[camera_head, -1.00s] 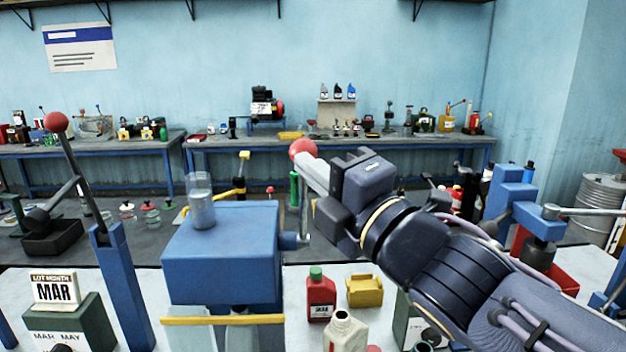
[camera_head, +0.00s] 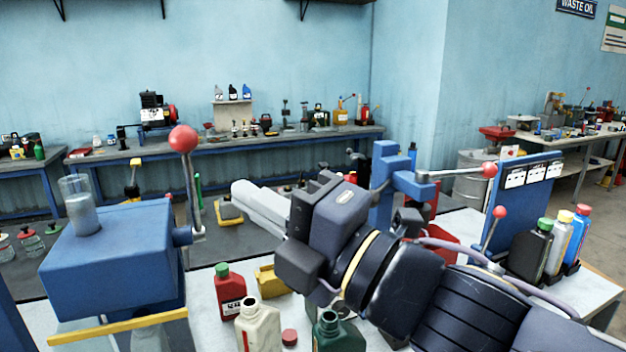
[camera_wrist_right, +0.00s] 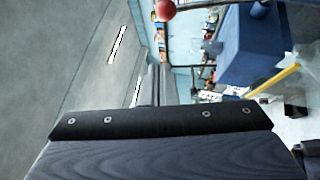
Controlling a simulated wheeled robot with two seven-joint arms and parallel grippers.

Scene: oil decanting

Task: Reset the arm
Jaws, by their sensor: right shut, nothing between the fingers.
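My right arm reaches in from the lower right in the head view. Its gripper (camera_head: 246,200) has its pale fingers together and empty, pointing left. They are apart from the red ball knob (camera_head: 183,139) on the upright lever of the blue box-shaped machine (camera_head: 115,245). A clear cylinder (camera_head: 82,205) with grey content stands on that machine. The right wrist view shows the dark gripper body, a red knob (camera_wrist_right: 165,10) and the blue machine (camera_wrist_right: 245,45). My left gripper is out of view.
On the bench below my arm stand a red bottle (camera_head: 230,292), an open cream bottle (camera_head: 258,325) and a dark green bottle (camera_head: 335,335). A blue lever press (camera_head: 395,185) stands behind my arm. Several bottles stand at the right near a blue panel (camera_head: 525,200).

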